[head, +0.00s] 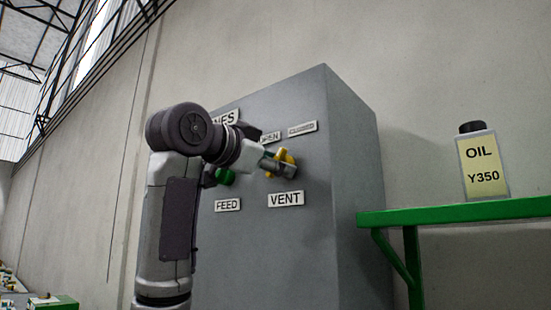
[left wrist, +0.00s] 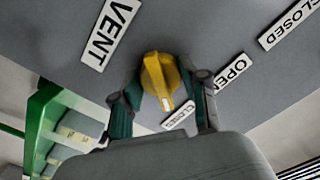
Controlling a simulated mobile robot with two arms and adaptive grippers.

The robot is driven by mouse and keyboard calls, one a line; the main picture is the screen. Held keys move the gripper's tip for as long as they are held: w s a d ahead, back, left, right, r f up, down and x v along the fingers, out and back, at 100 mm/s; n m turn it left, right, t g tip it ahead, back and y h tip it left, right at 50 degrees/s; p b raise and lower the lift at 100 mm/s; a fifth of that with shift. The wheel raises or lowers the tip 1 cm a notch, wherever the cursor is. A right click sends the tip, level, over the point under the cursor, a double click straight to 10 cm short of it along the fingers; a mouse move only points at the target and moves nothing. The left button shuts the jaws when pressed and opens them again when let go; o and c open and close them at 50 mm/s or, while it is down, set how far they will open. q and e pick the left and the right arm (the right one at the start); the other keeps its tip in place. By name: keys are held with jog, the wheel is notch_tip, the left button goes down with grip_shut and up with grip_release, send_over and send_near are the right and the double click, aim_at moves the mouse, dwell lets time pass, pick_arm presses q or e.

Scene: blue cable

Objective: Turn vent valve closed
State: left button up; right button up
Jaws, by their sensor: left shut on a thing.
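The yellow vent valve (head: 284,158) is on the front of a grey cabinet, above the VENT label (head: 286,199). My left gripper (head: 279,165) is at the valve, shut on it. In the left wrist view the yellow valve handle (left wrist: 159,78) sits between the two dark green finger pads, and its white mark points down the picture towards a small label (left wrist: 178,114), partly hidden by the gripper. The OPEN label (left wrist: 233,74) lies to the right of the valve in that view. My right gripper is not in view.
A green FEED knob (head: 225,176) sits to the left, partly behind my left arm. Its FEED label (head: 227,205) is below. To the right, a green shelf (head: 470,212) carries an oil bottle (head: 482,165). The cabinet's right side (head: 355,180) is clear.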

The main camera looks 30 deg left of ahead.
pick_arm(q)
jog(key=shift+m+p, duration=0.3)
jog(key=shift+m, duration=0.6)
jog(key=o, duration=1.1)
jog(key=shift+o, duration=0.2)
jog(key=shift+s, duration=0.15)
jog(key=s, duration=1.1)
jog(key=shift+s+a, duration=0.35)
jog(key=shift+a, duration=0.1)
